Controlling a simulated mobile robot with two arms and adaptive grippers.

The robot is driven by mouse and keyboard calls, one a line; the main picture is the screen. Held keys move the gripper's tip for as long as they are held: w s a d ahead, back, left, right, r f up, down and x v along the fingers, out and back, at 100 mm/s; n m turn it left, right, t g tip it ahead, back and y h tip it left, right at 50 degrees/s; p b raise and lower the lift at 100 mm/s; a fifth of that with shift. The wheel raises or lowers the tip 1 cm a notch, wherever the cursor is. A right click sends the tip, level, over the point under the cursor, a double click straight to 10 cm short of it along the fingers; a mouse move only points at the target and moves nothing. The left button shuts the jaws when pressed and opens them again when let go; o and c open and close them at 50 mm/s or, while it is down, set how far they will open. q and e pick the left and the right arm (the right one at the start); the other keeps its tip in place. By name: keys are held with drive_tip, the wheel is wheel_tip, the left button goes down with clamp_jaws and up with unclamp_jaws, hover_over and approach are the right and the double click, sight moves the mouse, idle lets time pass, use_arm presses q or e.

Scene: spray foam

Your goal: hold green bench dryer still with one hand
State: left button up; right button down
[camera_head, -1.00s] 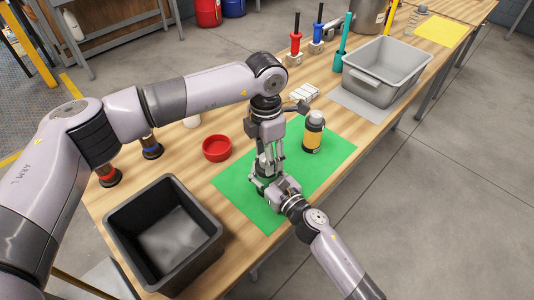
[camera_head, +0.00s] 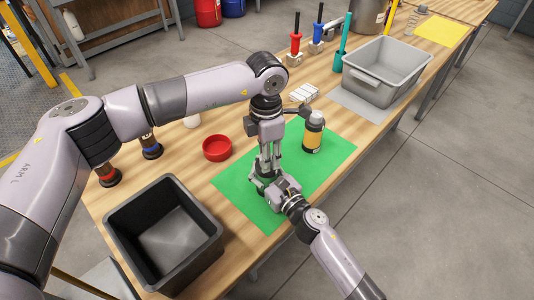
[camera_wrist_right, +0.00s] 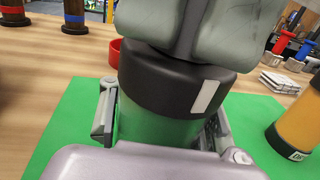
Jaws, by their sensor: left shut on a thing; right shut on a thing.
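The green bench dryer (camera_wrist_right: 158,130), a green cylinder with a broad black top bearing a pale label, stands upright on the green mat (camera_head: 328,162). It shows in the right wrist view; in the head view my grippers mostly hide it. My right gripper (camera_head: 265,186) is shut on its green body from the side, one finger on each side. My left gripper (camera_head: 267,170) points down from above. Its grey finger pads (camera_wrist_right: 190,30) are closed at the dryer's top; exactly what they grip there is hidden.
A red bowl (camera_head: 217,148) is to the left, and a black bin (camera_head: 118,213) at the front left. A grey bin (camera_head: 398,78) and white packets (camera_head: 304,92) stand farther back.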

use_arm(q)
drive_tip(key=o, duration=1.2)
drive_tip(key=r, duration=1.2)
drive_tip(key=shift+w, duration=0.2)
use_arm(e)
drive_tip(key=c, duration=0.8)
unclamp_jaws()
